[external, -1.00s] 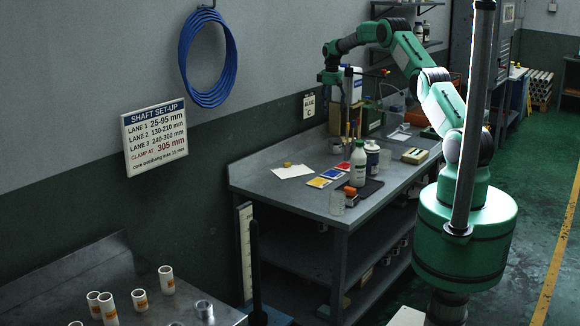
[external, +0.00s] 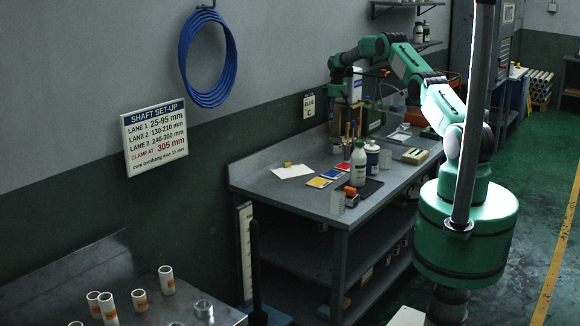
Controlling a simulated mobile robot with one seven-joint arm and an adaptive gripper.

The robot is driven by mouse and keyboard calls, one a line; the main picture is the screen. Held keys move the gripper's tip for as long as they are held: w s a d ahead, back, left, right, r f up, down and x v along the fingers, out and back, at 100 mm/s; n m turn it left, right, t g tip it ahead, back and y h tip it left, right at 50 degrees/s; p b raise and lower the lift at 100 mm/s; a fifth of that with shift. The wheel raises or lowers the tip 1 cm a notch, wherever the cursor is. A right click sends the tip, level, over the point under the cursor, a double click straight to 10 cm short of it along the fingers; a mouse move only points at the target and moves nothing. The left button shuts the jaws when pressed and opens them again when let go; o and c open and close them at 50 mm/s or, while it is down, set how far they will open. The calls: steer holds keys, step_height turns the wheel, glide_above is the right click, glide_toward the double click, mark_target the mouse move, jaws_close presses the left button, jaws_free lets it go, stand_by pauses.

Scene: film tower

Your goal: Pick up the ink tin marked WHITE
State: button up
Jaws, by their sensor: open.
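No tin with a readable WHITE mark shows in this view. A small grey tin (external: 337,146) stands on the workbench (external: 262,183) near the wall, behind the bottles; its lettering is too small to read. A white bottle with a green label (external: 358,165) and a white container with a dark label (external: 372,160) stand in front of it.
Brushes (external: 349,130) stand upright close to the grey tin. A white sheet (external: 291,171) lies on the left; the bench's left end is mostly clear.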

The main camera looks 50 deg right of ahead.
mark_target(335, 139)
steer(key=shift+f, duration=4)
steer(key=shift+f, duration=0.1)
steer(key=shift+w+f, duration=0.1)
steer(key=shift+f, duration=2.45)
steer(key=c, duration=1.5)
steer(key=shift+r, duration=0.15)
steer(key=shift+c, duration=0.2)
steer(key=shift+r, duration=4.95)
